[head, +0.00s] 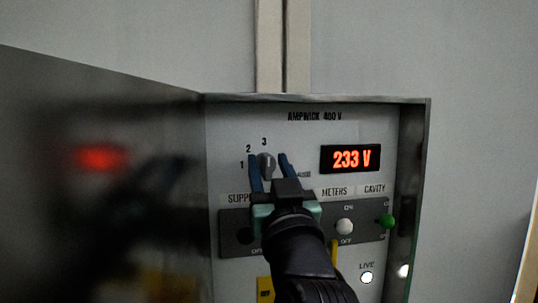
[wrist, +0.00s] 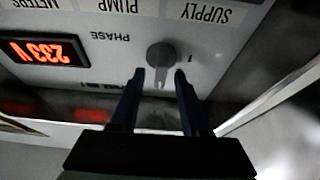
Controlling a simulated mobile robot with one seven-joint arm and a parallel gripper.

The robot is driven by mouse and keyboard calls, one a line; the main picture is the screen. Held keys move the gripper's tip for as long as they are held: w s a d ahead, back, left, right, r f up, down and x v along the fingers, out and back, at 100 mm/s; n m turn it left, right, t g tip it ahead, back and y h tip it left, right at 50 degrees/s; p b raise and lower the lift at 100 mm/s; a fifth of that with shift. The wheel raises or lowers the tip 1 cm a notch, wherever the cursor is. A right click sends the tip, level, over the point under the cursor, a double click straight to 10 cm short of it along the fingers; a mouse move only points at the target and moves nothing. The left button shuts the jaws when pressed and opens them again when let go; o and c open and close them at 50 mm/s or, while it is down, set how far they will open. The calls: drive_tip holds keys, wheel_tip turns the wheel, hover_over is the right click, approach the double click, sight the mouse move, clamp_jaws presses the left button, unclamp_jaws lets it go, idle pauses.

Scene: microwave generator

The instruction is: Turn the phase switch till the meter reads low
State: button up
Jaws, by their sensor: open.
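The phase switch (head: 266,166) is a small grey knob on the panel, with marks 1, 2 and 3 around its left and top. Its pointer seems to aim up, near 3. It also shows in the wrist view (wrist: 162,55), upside down, with its pointer between the fingers. The meter (head: 350,159) is lit red and reads 233 V; it also shows in the wrist view (wrist: 45,50). My gripper (head: 270,158) is open, with one blue finger on each side of the knob. I cannot tell whether either finger touches it.
A strip of switches lies below, with a white meters knob (head: 345,226) and a green cavity knob (head: 387,221). The live lamp (head: 367,277) glows white. A dark, shiny cabinet door (head: 100,220) stands open at left and reflects the display. Yellow tags (head: 264,287) hang low.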

drive_tip(key=shift+w, duration=0.15)
clamp_jaws()
drive_tip(key=shift+f+n+b, duration=0.15)
drive_tip(key=shift+n+b, duration=0.35)
drive_tip(key=shift+b, duration=0.3)
drive_tip(key=shift+n+y+b, duration=0.3)
drive_tip(key=shift+y+b, duration=0.1)
drive_tip(key=shift+b, duration=0.1)
drive_tip(key=n+y+b, duration=0.2)
drive_tip(key=n+b, duration=0.1)
drive_tip(key=b, duration=0.1)
drive_tip(key=shift+f+g, duration=0.15)
drive_tip(key=shift+g, duration=0.15)
drive_tip(key=n+g+y+b, duration=0.1)
drive_tip(key=n+b, duration=0.2)
drive_tip(key=shift+n, duration=0.3)
drive_tip(key=shift+a+r+n+g+y+b, duration=0.15)
drive_tip(key=shift+n+g+y+b, duration=0.3)
drive_tip(key=shift+n, duration=0.6)
drive_tip(key=shift+r+n+g+y+b, duration=0.1)
drive_tip(key=shift+n+g+y+b, duration=0.35)
drive_tip(key=shift+n, duration=0.6)
